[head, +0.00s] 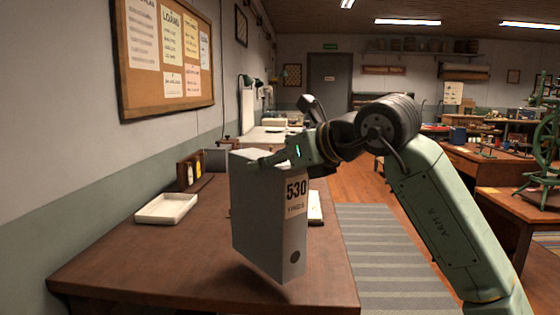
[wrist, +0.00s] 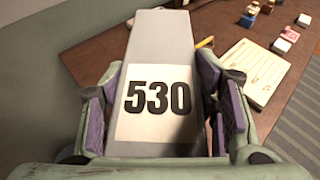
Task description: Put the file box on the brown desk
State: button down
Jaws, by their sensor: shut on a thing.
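The file box (head: 262,215) is grey and upright, with a label reading 530. It is over the brown desk (head: 180,255), near its front right part. Its lower edge looks slightly tilted, and a shadow lies under it; I cannot tell for sure whether a corner touches the desk. In the wrist view the box (wrist: 160,50) sits between the purple pads of my gripper (wrist: 160,115).
A white tray (head: 167,208) lies on the desk at left. A pale notepad (wrist: 253,72) with small blocks beyond it lies beside the box. Bottles (head: 190,174) stand by the wall. The desk's front left is clear. A corkboard (head: 165,55) hangs above.

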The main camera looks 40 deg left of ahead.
jog(key=w+a, duration=0.1)
jog(key=a, duration=0.1)
jog(key=w+a+p, duration=0.1)
jog(key=a, duration=0.2)
jog(key=w+a+p, duration=0.1)
jog(key=a, duration=0.1)
jog(key=shift+w+a+f, duration=0.15)
jog(key=shift+w+a, duration=0.1)
jog(key=shift+a, duration=0.1)
jog(key=shift+w+a+f+p, duration=0.1)
jog(key=shift+a+f+p, duration=0.15)
jog(key=shift+f, duration=0.7)
jog(key=shift+w+a+f+p, duration=0.1)
jog(key=shift+a+f+p, duration=0.1)
jog(key=shift+f, duration=0.7)
jog(key=shift+d+f, duration=0.1)
jog(key=shift+f, duration=0.05)
jog(key=c, duration=0.6)
grip_release()
jog(key=shift+f, duration=0.15)
